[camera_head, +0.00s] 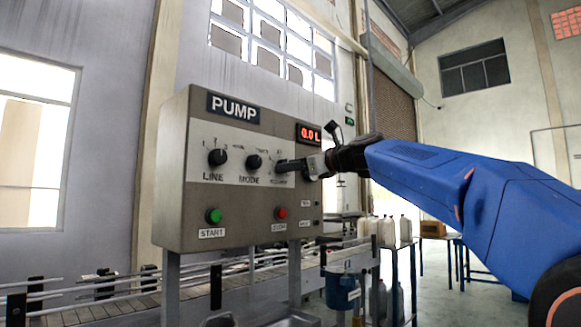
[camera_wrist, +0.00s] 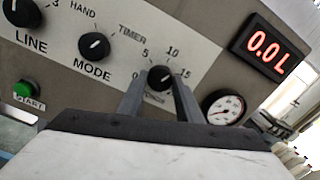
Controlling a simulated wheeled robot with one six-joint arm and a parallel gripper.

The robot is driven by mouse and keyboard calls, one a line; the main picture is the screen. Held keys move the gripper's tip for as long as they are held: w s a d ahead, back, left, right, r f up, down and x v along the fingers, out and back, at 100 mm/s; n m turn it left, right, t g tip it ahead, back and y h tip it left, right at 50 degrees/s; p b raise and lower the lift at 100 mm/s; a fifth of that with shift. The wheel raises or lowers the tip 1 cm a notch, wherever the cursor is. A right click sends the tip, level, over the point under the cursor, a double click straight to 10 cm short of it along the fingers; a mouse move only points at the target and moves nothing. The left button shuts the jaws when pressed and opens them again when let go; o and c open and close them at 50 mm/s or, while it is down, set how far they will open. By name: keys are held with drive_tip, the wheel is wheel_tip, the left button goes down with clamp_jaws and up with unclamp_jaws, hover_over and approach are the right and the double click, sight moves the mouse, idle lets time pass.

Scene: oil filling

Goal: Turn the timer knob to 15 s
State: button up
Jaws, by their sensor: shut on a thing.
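The timer knob (camera_wrist: 161,77) is a small black knob on the grey pump panel (camera_head: 172,140), with a scale marked 0, 5, 10 and 15 around it. My gripper (camera_wrist: 160,92) is shut on this knob, one finger on each side. In the camera_head view my gripper (camera_head: 297,166) reaches in from the right and covers much of the knob. The knob's pointer is too small to read surely. A red display (camera_wrist: 268,47) reads 0.0 L.
The mode knob (camera_wrist: 94,46) and line knob (camera_wrist: 22,12) sit to the left. A green start button (camera_head: 213,215) and red button (camera_head: 281,213) are below. A round gauge (camera_wrist: 224,107) is close on the right of my fingers.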

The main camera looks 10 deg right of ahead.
drive_tip(key=m, duration=0.6)
drive_tip(key=shift+f, duration=0.1)
idle(0.5)
drive_tip(key=o, duration=1.1)
drive_tip(key=shift+c, duration=0.2)
drive_tip(key=v, duration=1.7)
drive_tip(key=shift+d, duration=0.2)
drive_tip(key=shift+s, duration=0.15)
